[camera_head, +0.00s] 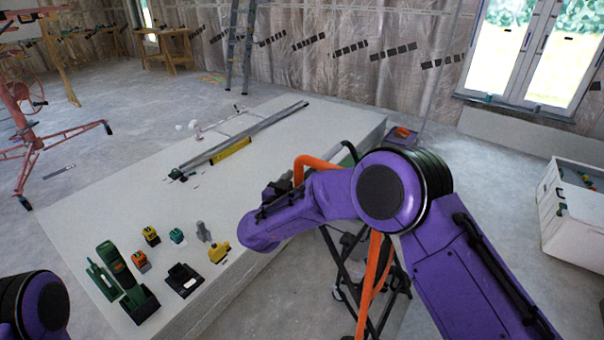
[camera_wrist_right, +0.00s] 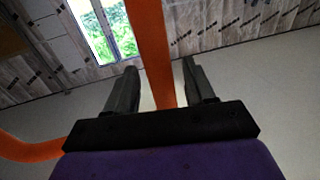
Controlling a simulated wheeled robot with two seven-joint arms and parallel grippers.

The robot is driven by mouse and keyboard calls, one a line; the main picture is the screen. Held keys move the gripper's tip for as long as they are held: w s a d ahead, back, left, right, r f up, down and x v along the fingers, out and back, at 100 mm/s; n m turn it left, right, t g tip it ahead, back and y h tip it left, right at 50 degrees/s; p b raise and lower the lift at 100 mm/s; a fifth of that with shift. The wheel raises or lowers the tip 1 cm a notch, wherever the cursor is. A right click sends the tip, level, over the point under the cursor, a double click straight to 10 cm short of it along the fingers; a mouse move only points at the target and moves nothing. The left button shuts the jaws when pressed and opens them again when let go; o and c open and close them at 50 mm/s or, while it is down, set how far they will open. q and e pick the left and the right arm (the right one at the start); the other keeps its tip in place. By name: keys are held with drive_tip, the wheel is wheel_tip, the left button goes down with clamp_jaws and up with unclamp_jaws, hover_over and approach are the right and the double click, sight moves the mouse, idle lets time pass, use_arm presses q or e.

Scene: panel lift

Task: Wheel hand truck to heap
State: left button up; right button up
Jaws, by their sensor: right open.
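The hand truck shows as an orange tube frame (camera_head: 370,285) beside the table's right edge, largely hidden behind my right arm. Its bent upper bar also shows near my right gripper (camera_head: 282,187). In the right wrist view, one orange bar (camera_wrist_right: 153,50) runs between the two fingers of my right gripper (camera_wrist_right: 160,85). The fingers are open, with a gap on each side of the bar. Another orange bar (camera_wrist_right: 25,150) curves in at the lower left there. My left arm shows at the lower left of the head view, its gripper out of frame. No heap can be made out.
A large pale table (camera_head: 290,150) holds green tools, small devices and a yellow level (camera_head: 230,156). A black folding frame (camera_head: 350,265) stands under my right arm. A white bin (camera_head: 572,225) is at right, a red stand (camera_head: 25,130) at left. The far floor is mostly clear.

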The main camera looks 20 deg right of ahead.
drive_tip(key=shift+x, duration=1.45)
clamp_jaws()
